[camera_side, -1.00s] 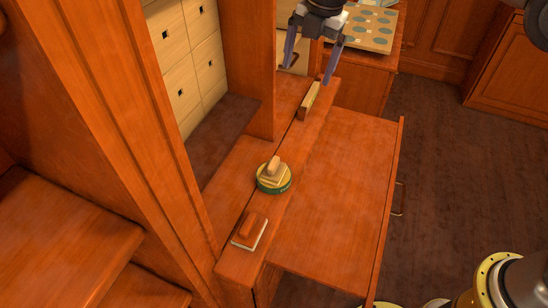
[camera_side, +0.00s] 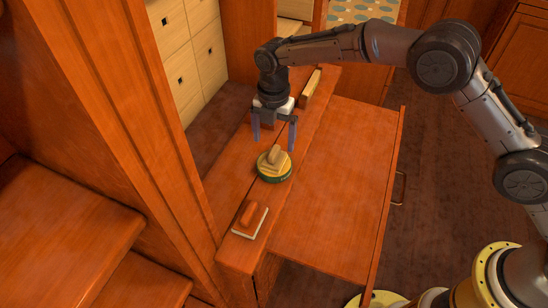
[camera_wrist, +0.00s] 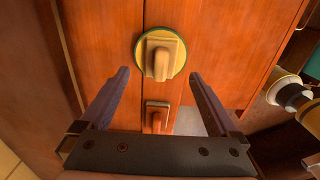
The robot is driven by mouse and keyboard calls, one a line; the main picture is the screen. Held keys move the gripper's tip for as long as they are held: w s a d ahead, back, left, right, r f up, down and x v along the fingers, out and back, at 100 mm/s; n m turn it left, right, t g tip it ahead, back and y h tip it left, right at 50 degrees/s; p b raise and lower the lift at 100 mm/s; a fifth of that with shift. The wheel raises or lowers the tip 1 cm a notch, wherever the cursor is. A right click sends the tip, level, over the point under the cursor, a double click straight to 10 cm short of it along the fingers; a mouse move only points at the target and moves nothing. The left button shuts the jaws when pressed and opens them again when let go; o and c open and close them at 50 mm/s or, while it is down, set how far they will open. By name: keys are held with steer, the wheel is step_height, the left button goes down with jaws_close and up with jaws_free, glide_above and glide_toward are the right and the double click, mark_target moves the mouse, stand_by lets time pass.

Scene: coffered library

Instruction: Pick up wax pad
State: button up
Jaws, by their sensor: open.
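A tan pad with a raised grip (camera_side: 275,157), which looks like the wax pad, rests on a round green-and-yellow tin (camera_side: 272,179) on the narrow wooden ledge. In the wrist view the tan pad (camera_wrist: 161,58) lies on the tin (camera_wrist: 160,33), just beyond the fingertips and roughly centred between them. My gripper (camera_side: 273,146) is open and empty, pointing down above and slightly behind the tin. In the wrist view my gripper (camera_wrist: 158,73) shows both fingers spread wide.
A red-brown block on a pale pad (camera_side: 249,220) lies at the ledge's near end. A tan block (camera_side: 311,88) stands on the ledge behind my gripper. A lower wooden surface with a handle (camera_side: 340,180) is clear to the right. A wooden upright (camera_side: 150,130) rises on the left.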

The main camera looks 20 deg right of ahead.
mark_target(274, 150)
steer(key=shift+f, duration=2.75)
jaws_close()
steer(key=shift+r, duration=0.1)
steer(key=shift+r, duration=0.1)
